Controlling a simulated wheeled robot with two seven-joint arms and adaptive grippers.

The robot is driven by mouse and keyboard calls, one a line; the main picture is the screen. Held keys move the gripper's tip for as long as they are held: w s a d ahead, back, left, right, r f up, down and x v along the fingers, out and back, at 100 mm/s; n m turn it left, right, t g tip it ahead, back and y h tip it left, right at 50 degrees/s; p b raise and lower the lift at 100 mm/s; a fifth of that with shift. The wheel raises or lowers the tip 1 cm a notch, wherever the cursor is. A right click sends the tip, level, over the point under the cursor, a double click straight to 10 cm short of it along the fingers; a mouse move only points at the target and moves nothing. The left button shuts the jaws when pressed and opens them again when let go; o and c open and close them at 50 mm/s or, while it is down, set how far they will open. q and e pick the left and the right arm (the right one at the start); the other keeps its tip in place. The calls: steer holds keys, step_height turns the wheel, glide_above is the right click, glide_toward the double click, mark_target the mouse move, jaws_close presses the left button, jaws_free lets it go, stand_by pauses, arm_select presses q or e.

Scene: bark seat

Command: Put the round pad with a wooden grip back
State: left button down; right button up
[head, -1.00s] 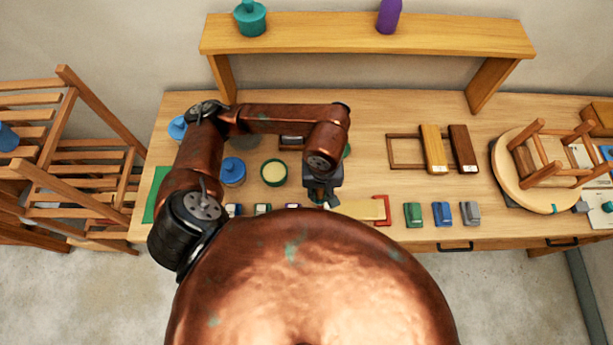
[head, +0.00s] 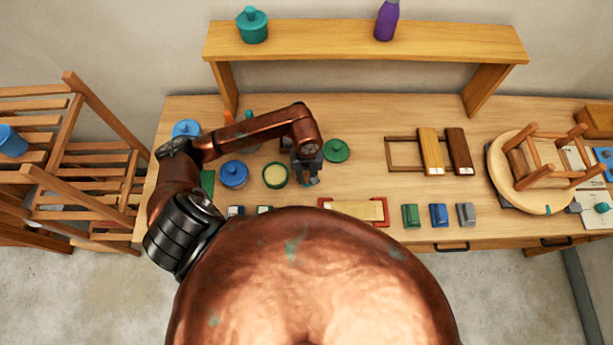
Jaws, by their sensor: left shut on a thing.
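My left gripper (head: 308,171) points down over the bench, between an open green tin with pale yellow contents (head: 275,175) and a round green lid (head: 336,151). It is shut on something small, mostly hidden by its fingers. I cannot make out a round pad or a wooden grip there, nor clearly elsewhere. My right gripper is not in view.
The bench (head: 370,170) has bare wood right of the lid. A red tray with a pale block (head: 357,210) lies at the front, beside green, blue and grey blocks. An upturned stool (head: 540,170) stands right. A shelf (head: 360,40) spans the back.

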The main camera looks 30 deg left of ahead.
mark_target(307, 177)
arm_select(q)
steer(key=shift+f, duration=0.2)
steer(key=shift+f, duration=0.15)
steer(key=c, duration=1.8)
jaws_free()
steer(key=shift+r, duration=0.3)
step_height(307, 177, up, 12)
steer(key=b, duration=0.2)
steer(key=shift+f, duration=0.1)
